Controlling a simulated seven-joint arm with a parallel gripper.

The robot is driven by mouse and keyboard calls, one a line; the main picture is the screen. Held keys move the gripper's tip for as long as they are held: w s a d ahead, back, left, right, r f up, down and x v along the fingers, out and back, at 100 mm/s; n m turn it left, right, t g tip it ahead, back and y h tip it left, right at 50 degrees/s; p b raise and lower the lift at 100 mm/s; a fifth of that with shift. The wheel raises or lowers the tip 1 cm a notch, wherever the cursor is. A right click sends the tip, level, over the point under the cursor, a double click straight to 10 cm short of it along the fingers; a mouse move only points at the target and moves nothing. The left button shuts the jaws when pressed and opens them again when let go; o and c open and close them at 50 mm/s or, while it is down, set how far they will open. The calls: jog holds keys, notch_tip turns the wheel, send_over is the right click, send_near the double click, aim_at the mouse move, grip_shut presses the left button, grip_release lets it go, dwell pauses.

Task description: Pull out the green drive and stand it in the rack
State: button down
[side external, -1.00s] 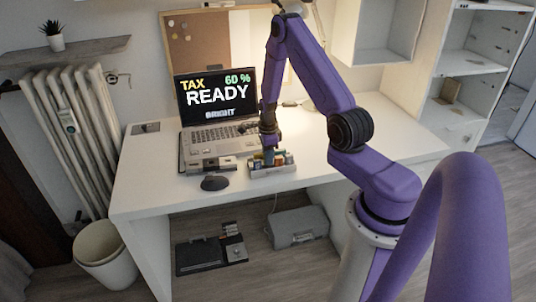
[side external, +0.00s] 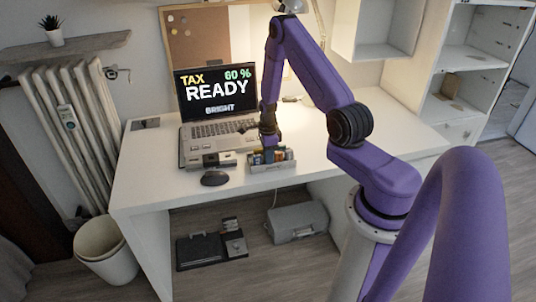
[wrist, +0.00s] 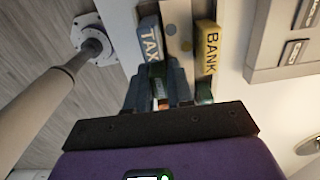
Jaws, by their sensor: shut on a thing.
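My gripper (side external: 268,148) is shut and points down over the back of the small grey rack (side external: 272,168) on the desk. In the wrist view my gripper (wrist: 158,95) closes on a narrow piece, mostly hidden by the fingers, which I take to be the green drive. Whether its foot rests on the rack floor cannot be told. A blue drive marked TAX (wrist: 150,38) and a yellow drive marked BANK (wrist: 208,48) stand in the rack, on either side of the line ahead of the fingers. A small green piece (wrist: 204,93) shows right of the fingers.
The laptop (side external: 215,95) reads "TAX READY 60 %". A small grey device (side external: 219,160) sits in front of it, left of the rack, with a dark mouse (side external: 215,179) nearby. The desk (side external: 370,140) is clear to the right.

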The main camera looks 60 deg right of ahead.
jog(key=c, duration=0.9)
grip_release()
notch_tip(320, 180, up, 17)
jog(key=shift+r, duration=0.2)
